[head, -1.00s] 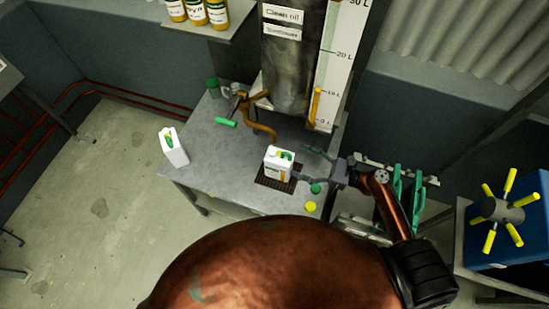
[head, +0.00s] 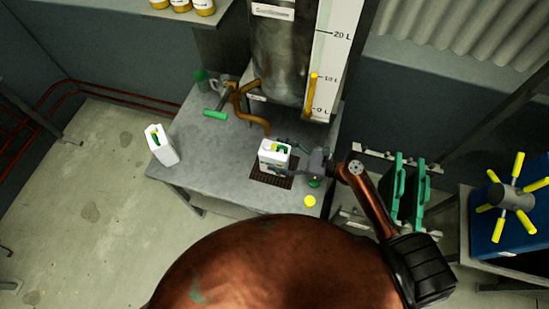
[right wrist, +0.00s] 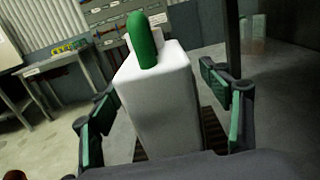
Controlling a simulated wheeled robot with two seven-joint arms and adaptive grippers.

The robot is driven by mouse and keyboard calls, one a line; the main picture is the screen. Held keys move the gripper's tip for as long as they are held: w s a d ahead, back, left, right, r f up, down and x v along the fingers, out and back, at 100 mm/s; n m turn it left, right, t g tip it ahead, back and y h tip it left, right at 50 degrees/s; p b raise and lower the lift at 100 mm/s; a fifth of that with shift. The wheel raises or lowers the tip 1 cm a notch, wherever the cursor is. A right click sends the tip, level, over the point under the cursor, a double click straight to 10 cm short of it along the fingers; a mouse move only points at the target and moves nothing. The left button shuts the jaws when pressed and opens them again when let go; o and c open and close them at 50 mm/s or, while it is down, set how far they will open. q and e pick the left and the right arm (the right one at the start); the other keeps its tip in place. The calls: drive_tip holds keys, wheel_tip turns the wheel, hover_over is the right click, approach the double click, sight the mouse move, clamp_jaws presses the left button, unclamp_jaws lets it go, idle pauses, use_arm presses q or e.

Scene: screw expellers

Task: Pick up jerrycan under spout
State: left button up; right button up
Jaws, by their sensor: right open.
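The white jerrycan (head: 273,155) with a green handle stands upright on a dark grate at the table's front right, below the curved orange-brown spout (head: 252,118). My right gripper (head: 286,157) reaches in from the right, its fingers on either side of the jerrycan. In the right wrist view the jerrycan (right wrist: 160,105) stands between the two green-padded fingers of the right gripper (right wrist: 160,92). The jaws are open, with a gap visible at each side. My left gripper is not in view.
A second white jerrycan (head: 160,146) stands at the table's left edge. A yellow cap (head: 309,201) lies near the front edge. A green-handled tool (head: 214,114) lies behind. The metal oil tank (head: 282,55) rises at the back. The middle left of the tabletop (head: 205,160) is clear.

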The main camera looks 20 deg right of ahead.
drive_tip(key=shift+x, duration=0.85)
drive_tip(key=shift+c, duration=0.3)
clamp_jaws()
drive_tip(key=shift+r, duration=0.1)
